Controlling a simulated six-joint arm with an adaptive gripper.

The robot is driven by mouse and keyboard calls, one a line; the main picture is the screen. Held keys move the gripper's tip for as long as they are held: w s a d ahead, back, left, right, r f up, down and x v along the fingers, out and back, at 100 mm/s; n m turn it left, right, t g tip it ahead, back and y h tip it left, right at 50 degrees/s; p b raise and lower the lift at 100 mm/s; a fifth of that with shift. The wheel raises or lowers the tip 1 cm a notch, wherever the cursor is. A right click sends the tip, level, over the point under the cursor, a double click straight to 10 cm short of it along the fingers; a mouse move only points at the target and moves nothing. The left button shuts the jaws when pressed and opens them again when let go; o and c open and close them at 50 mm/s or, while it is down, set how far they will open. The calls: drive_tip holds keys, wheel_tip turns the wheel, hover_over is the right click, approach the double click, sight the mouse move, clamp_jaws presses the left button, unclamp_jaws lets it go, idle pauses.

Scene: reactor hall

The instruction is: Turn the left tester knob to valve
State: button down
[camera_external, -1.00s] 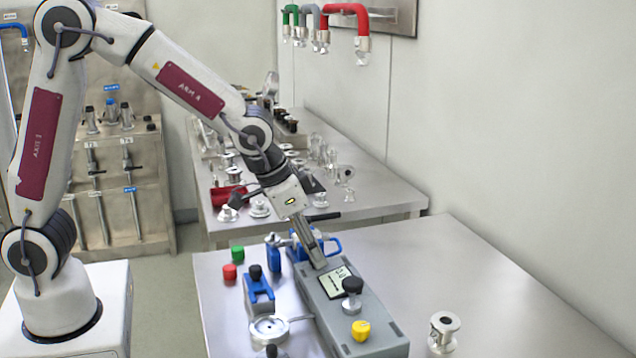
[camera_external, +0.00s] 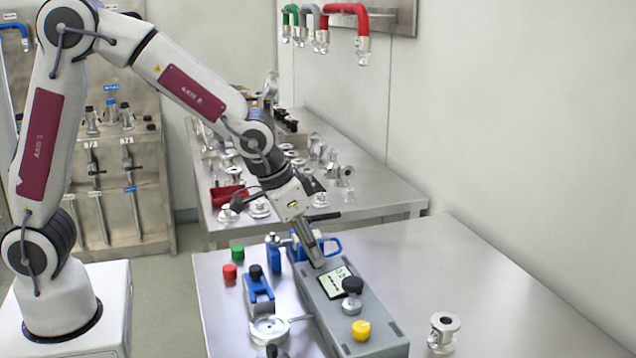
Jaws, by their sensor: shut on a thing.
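The tester is a long grey box (camera_external: 378,318) on the front table, with a small display (camera_external: 337,283) on its top. My gripper (camera_external: 317,262) points down at the far end of the tester, just beyond the display. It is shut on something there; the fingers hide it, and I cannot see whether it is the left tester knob. A black knob (camera_external: 352,285) stands on the tester nearer the camera, beside the display. A yellow knob (camera_external: 361,330) sits near its front end.
Blue clamps (camera_external: 259,290), a red cap (camera_external: 229,271), a green cap (camera_external: 238,252) and a round metal fitting (camera_external: 268,329) lie left of the tester. A metal flange piece (camera_external: 443,332) stands right. The table's right side is mostly clear.

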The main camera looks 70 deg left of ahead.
drive_tip(key=shift+n, duration=0.4)
drive_tip(key=c, duration=1.8)
unclamp_jaws()
drive_tip(key=shift+v, duration=6)
drive_tip(key=shift+d, duration=0.2)
